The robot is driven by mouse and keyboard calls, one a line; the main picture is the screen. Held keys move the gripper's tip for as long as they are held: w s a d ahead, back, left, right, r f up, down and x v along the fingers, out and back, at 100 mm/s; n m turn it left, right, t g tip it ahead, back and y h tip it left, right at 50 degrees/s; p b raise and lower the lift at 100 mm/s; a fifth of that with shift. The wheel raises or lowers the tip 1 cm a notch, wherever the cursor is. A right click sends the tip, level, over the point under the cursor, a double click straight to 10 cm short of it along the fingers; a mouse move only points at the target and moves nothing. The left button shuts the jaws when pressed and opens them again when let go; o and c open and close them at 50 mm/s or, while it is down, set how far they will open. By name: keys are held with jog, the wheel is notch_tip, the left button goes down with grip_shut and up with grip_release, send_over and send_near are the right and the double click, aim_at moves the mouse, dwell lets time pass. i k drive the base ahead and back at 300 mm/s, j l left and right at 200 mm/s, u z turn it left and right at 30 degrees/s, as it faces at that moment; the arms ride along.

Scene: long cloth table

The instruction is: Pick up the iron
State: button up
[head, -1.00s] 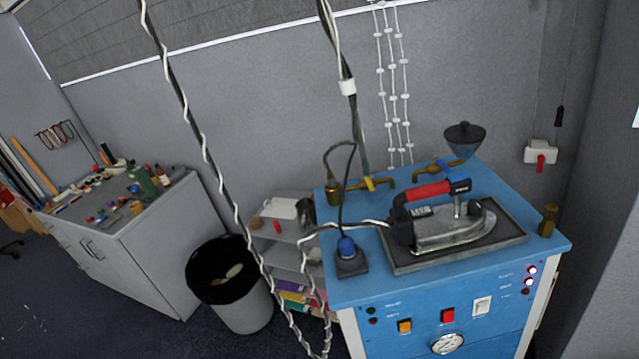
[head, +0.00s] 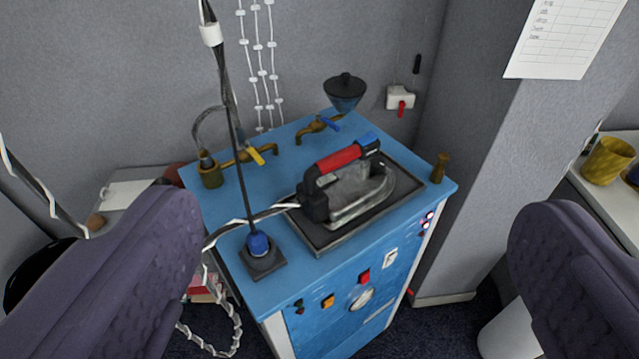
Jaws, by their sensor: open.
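The iron (head: 352,190) has a red and blue handle and a grey metal body. It rests on a dark tray (head: 318,238) on top of the blue steam station (head: 285,268). A cord runs from the iron's left end across the station top. My gripper (head: 370,250) shows as two dark purple fingers at the lower left and lower right. It is open and empty, with the iron in the gap between the fingers, farther off and not touched. The left finger hides part of the shelf and floor.
Brass taps (head: 248,157), a funnel (head: 345,92) and a brass post (head: 439,168) stand around the top. A wall corner is close on the right, with a counter (head: 625,210) beyond.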

aim_at(335, 201)
jog(key=i+l+u, duration=0.35)
jog(key=i, duration=0.25)
jog(key=i+l+u, duration=0.3)
jog(key=i+l, duration=0.15)
jog(key=i, duration=0.1)
